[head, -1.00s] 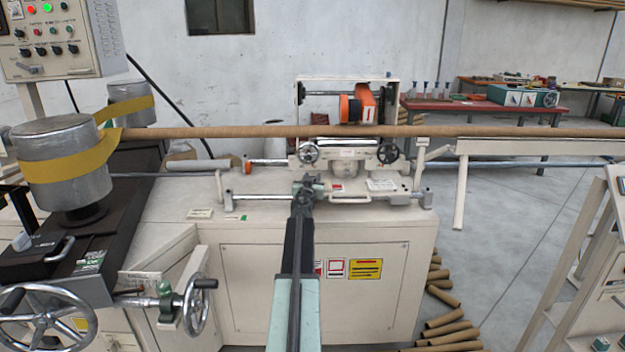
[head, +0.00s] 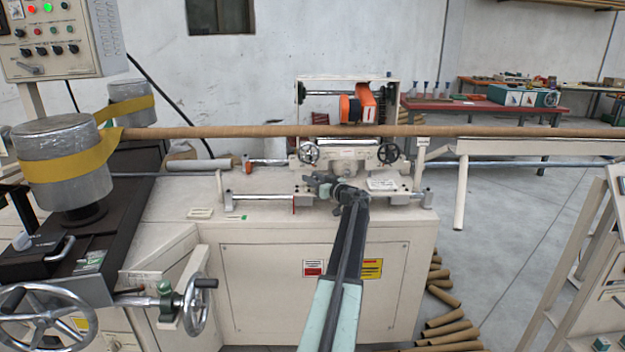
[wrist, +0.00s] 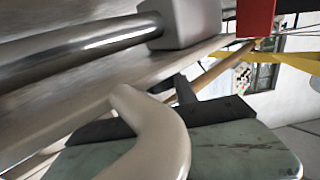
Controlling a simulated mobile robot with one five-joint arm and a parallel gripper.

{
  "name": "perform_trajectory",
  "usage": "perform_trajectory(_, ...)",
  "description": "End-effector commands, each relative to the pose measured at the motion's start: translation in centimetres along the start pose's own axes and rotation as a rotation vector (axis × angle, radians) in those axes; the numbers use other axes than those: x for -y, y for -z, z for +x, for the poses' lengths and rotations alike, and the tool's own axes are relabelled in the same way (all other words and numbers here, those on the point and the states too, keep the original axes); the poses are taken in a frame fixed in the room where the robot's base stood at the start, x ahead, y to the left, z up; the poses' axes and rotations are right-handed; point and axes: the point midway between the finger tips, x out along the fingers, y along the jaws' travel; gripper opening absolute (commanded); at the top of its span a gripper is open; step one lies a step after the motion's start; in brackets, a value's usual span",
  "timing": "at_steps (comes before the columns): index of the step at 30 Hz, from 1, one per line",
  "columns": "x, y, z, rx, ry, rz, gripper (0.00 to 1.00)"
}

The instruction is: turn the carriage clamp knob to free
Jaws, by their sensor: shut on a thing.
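My gripper (head: 322,185) is at the front of the cream carriage (head: 402,186), under the winding tube. It points left from the end of my arm and is shut. The clamp knob is hidden behind the jaws in the head view, and I cannot make out its angle. In the wrist view, dark and green parts of my gripper (wrist: 185,117) show beside a pale curved piece; I cannot tell what this piece is. A steel rail (wrist: 85,48) enters a grey block (wrist: 188,20) above it.
The brown tube (head: 230,131) runs across above the carriage. Two small handwheels (head: 309,153) (head: 388,153) sit on the carriage, close above my gripper. An orange and black unit (head: 362,105) stands behind. A large handwheel (head: 45,318) is at lower left. Tubes (head: 448,325) lie on the floor.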

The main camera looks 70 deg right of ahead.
Motion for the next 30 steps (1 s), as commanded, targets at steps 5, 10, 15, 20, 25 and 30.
perform_trajectory(5, -0.16, -0.01, 0.1, 0.001, 0.066, -0.001, 0.0)
perform_trajectory(10, -0.04, 0.0, 0.08, 0.001, 0.1, -0.001, 0.0)
perform_trajectory(15, 0.0, 0.01, 0.06, 0.0, 0.109, -0.001, 0.0)
perform_trajectory(20, 0.02, 0.01, 0.07, 0.0, 0.11, -0.001, 0.0)
perform_trajectory(25, 0.02, 0.02, 0.08, 0.0, 0.109, -0.001, 0.45)
perform_trajectory(30, 0.01, 0.02, 0.07, 0.0, 0.109, -0.001, 0.56)
